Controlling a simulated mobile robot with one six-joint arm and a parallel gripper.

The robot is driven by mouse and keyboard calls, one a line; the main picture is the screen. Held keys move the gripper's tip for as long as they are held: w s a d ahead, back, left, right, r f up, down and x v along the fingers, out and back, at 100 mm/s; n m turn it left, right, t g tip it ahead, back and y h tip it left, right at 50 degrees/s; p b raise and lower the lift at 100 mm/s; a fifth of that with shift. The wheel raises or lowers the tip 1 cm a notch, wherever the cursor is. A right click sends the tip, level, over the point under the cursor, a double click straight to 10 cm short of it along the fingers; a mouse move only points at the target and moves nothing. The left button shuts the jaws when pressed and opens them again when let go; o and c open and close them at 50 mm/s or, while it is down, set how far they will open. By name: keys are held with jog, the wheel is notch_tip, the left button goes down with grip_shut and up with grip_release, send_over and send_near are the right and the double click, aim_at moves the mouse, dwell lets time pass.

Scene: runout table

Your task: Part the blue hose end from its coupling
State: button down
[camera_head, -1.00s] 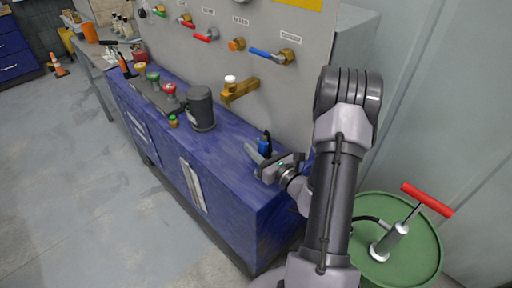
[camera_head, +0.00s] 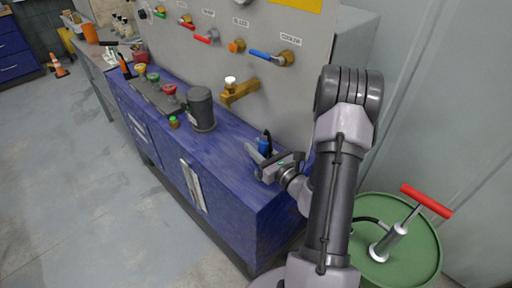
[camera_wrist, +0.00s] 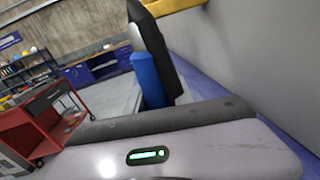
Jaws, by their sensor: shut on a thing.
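The blue hose end (camera_head: 264,147) shows as a small blue piece with a dark top at the right end of the blue bench, by my gripper (camera_head: 272,164). In the wrist view the blue hose end (camera_wrist: 146,78) stands nearly upright beside a dark jaw finger (camera_wrist: 158,50). My gripper is shut on it. The lower part of the hose end is hidden behind the gripper body. I cannot make out the coupling below it.
The grey panel (camera_head: 300,105) rises close behind. A green drum (camera_head: 415,255) with a red-handled pump (camera_head: 426,200) stands at the right.

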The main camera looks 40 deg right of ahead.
jog(key=shift+s+d+r+p, duration=0.1)
jog(key=shift+r+p, duration=0.95)
jog(key=shift+r, duration=0.4)
jog(key=shift+s+d+r+p, duration=0.1)
jog(key=shift+r+p, duration=0.9)
jog(key=shift+r, duration=0.4)
jog(key=shift+f, duration=0.1)
